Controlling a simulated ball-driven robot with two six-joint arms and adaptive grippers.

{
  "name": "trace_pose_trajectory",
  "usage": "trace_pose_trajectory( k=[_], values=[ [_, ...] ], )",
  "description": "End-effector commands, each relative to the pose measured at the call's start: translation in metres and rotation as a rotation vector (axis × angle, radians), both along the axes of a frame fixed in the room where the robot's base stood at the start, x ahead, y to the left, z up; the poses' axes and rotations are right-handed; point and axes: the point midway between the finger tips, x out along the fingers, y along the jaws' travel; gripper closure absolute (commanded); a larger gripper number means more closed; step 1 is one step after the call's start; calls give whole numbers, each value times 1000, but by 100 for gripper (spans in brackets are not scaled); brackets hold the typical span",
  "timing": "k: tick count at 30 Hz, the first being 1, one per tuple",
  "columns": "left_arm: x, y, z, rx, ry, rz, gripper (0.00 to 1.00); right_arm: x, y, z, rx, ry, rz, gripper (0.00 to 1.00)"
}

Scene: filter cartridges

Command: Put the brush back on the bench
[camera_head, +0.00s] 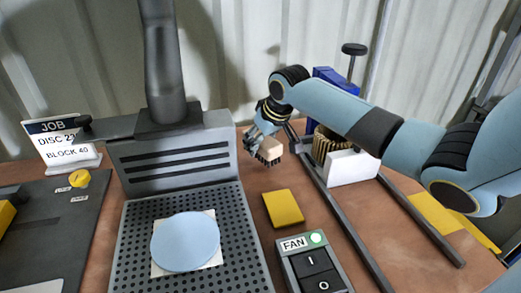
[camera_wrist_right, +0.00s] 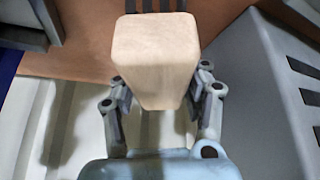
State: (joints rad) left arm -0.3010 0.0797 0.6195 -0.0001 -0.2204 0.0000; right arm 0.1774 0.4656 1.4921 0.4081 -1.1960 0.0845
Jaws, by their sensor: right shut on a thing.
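The brush (camera_head: 268,149) has a pale wooden block and dark bristles that face down in the head view. My right gripper (camera_head: 258,140) is shut on it and holds it near the back of the bench (camera_head: 245,210), right of the grey perforated unit. I cannot tell whether the bristles touch the bench. My left gripper is not in view.
A yellow pad (camera_head: 283,208) lies on the bench in front of the brush. A FAN switch box (camera_head: 310,265) stands nearer. Dark rails (camera_head: 345,230), a white block (camera_head: 352,169) and a ribbed brown cylinder (camera_head: 322,147) are to the right. A blue disc (camera_head: 186,241) lies on the perforated plate.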

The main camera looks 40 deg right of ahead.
Motion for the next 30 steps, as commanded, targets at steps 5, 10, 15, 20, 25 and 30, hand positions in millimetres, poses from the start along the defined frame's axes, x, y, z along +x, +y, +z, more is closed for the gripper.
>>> trace_pose_trajectory(
  k=[5,10,15,20,25,30],
  values=[
    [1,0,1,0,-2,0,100,-1,0,-25,2,2,-1,100],
    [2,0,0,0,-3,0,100,0,0,-27,1,-1,0,100],
    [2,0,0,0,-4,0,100,-1,0,-28,1,0,0,100],
    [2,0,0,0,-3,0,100,-1,0,-30,1,0,0,39],
    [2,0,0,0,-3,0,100,-1,0,-30,1,0,0,30],
    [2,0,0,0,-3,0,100,-1,0,-29,1,0,0,30]
  ],
)
